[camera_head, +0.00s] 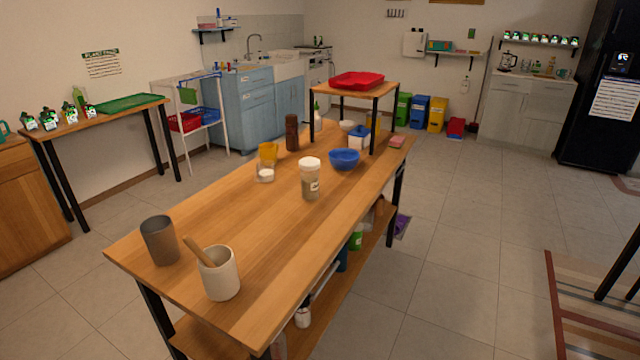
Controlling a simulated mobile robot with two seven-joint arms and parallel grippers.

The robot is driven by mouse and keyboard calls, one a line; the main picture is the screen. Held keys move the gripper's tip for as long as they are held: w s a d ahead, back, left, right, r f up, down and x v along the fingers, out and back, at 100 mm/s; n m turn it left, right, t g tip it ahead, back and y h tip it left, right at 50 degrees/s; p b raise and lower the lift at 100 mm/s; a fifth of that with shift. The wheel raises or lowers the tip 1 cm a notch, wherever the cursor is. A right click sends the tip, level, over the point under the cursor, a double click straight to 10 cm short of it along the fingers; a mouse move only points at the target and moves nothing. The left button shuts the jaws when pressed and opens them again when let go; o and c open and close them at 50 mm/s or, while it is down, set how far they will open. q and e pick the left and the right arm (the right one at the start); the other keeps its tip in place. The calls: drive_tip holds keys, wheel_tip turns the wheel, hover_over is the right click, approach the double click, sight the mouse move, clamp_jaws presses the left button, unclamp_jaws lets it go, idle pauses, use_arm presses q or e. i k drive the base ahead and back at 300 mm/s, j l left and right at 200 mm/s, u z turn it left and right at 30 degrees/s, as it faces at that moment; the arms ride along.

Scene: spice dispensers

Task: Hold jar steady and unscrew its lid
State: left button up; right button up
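A clear jar (311,184) with beige contents and a small label stands upright on the wooden table, near the middle of its right side. Its white lid (309,163) sits on top of it. Neither of my grippers shows in the head view, and nothing is touching the jar.
A raised shelf with a red tray (357,81) stands behind.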

sight(309, 181)
drive_tip(key=i+l, duration=0.1)
drive_tip(key=l, duration=0.35)
drive_tip(key=i+l+u, duration=0.15)
drive_tip(key=l, duration=0.25)
drive_tip(key=i+l+u, duration=0.1)
drive_tip(key=i+l, duration=0.15)
drive_tip(key=l, duration=0.15)
drive_tip(key=i+l, duration=0.25)
drive_tip(key=l, duration=0.2)
drive_tip(key=i+l+u, duration=0.25)
drive_tip(key=i+l, duration=0.45)
